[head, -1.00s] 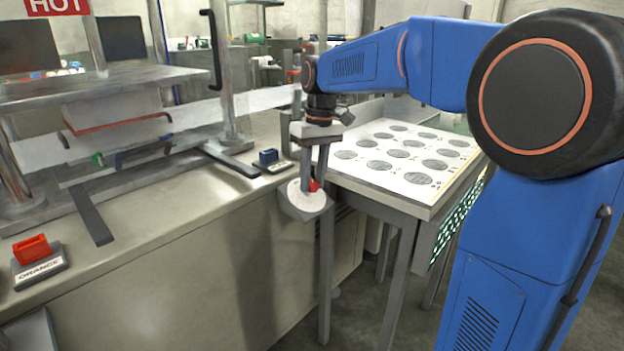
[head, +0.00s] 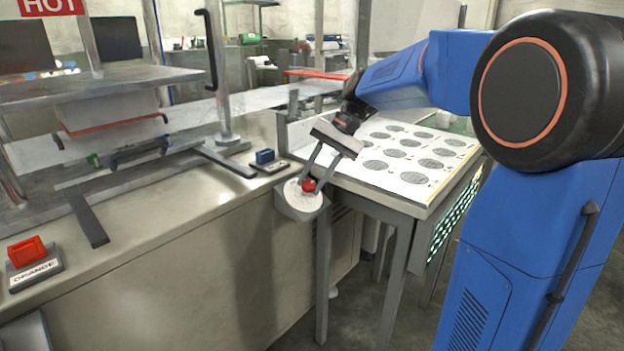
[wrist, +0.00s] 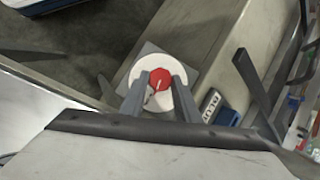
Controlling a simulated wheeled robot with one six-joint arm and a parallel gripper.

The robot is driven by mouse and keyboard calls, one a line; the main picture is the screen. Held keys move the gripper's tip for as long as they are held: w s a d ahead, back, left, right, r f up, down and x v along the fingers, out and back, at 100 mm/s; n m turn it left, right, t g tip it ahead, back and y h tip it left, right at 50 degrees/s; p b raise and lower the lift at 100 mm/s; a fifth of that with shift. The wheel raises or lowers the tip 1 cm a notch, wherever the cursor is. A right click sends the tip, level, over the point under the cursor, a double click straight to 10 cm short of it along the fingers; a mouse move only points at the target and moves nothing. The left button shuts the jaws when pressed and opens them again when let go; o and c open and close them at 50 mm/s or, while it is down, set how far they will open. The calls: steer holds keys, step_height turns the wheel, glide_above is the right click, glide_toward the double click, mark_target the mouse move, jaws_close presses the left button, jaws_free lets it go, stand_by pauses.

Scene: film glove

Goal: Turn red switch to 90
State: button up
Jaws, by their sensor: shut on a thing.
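The red switch (head: 308,185) is a red knob on a round white dial (head: 293,197), mounted on a grey block at the counter's corner. In the wrist view the red knob (wrist: 160,82) shows a pale pointer line, with the white dial (wrist: 138,68) around it. My gripper (head: 315,180) is tilted and reaches down to the knob from the upper right, its two fingers shut on the knob's sides. The fingers (wrist: 161,90) also straddle it in the wrist view. The dial's markings are too small to read.
A blue switch (head: 265,156) stands on the counter just behind the dial. An orange switch (head: 27,252) sits at the counter's left. A table with a sheet of grey circles (head: 455,146) stands right of the dial. Metal posts and bars rise behind.

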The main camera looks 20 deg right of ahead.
steer(key=shift+d+f+m+t+y, duration=0.1)
steer(key=shift+m+t+y, duration=0.3)
steer(key=shift+m, duration=0.6)
steer(key=o, duration=1)
steer(key=shift+o, duration=0.2)
steer(key=v, duration=1.7)
steer(key=shift+d, duration=0.3)
